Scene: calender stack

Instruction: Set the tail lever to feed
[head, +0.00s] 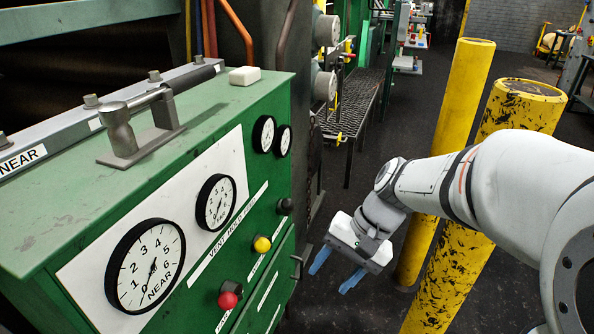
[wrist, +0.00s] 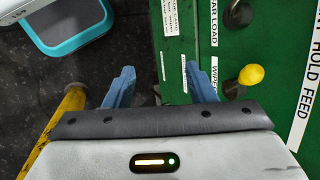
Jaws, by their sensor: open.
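The green machine cabinet (head: 150,190) carries levers on its front. A red knob (head: 229,299), a yellow knob (head: 262,244) and a black knob (head: 285,206) stick out there. I cannot read which one is the tail lever. The VENT HOLD FEED strip (head: 228,236) runs above them, with FEED at its right end. In the wrist view, the yellow knob (wrist: 250,75) and a dark knob (wrist: 238,14) show. My gripper (head: 336,271) is open and empty, right of the cabinet front. In the wrist view its fingers (wrist: 159,80) are apart, the right one over the green panel, left of the yellow knob.
Two yellow posts (head: 455,150) (head: 500,170) stand behind and beside my arm. Dials (head: 147,266) sit on the cabinet's sloped face, and a metal handle (head: 140,120) is on top. Dark floor is free below my gripper.

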